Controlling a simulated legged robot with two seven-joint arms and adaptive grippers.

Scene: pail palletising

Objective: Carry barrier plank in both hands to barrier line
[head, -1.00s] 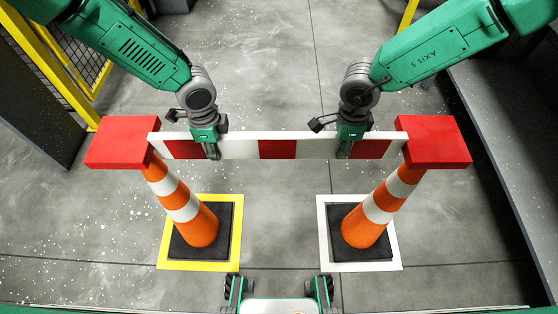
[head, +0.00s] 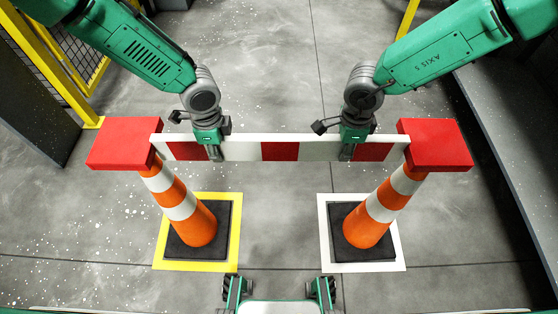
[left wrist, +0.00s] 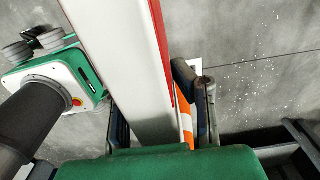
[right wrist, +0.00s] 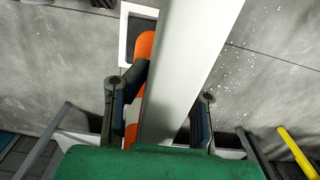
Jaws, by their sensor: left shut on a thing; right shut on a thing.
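The red and white barrier plank (head: 280,150) spans level between two red end blocks, the left one (head: 122,144) and the right one (head: 435,145). My left gripper (head: 214,150) is shut on the plank left of its middle. My right gripper (head: 347,150) is shut on it right of its middle. In the left wrist view the plank (left wrist: 120,60) runs between the fingers. It also passes between the fingers in the right wrist view (right wrist: 190,70). Whether the plank's ends touch the blocks is unclear.
An orange and white cone (head: 190,215) stands on a yellow-framed square (head: 238,225); another cone (head: 372,215) stands on a white-framed square (head: 325,230). A yellow fence (head: 50,60) is at the left, a grey ledge (head: 500,120) at the right. The floor between the cones is clear.

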